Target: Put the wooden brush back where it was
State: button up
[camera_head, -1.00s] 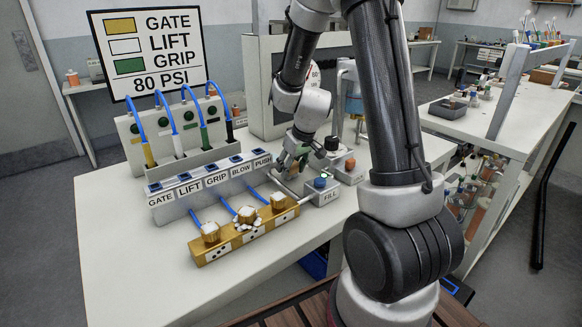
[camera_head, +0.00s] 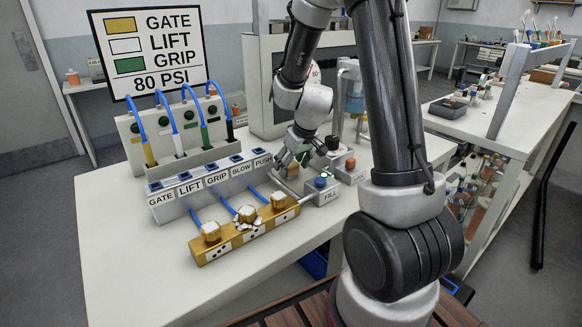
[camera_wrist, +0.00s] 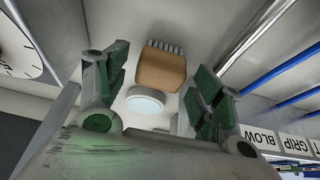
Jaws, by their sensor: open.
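The wooden brush (camera_wrist: 162,68) shows in the wrist view as a tan block with a row of pale bristles along its top edge. It sits between and beyond the spread green-padded fingers of my gripper (camera_wrist: 155,78), with gaps on both sides. In the head view my gripper (camera_head: 287,160) is low over the bench, behind the front gold manifold and to the right of the labelled socket row. The brush there is mostly hidden by the fingers. Whether it touches the bench cannot be told.
A gold block (camera_head: 244,233) with several fittings lies in front. The labelled socket block (camera_head: 210,182) stands left of my gripper, and the FILL box (camera_head: 322,191) right. A white round disc (camera_wrist: 146,100) lies near the brush. The bench's front left is clear.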

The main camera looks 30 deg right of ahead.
jog(key=a+v, duration=0.1)
jog(key=v, duration=1)
jog(key=s+r+m, duration=0.1)
jog(key=s+r, duration=0.4)
jog(key=s, duration=0.6)
jog(key=s+r+m, duration=0.1)
jog(key=s+r, duration=0.4)
jog(key=s, duration=0.7)
jog(key=shift+r+h, duration=0.15)
jog(key=shift+h, duration=0.25)
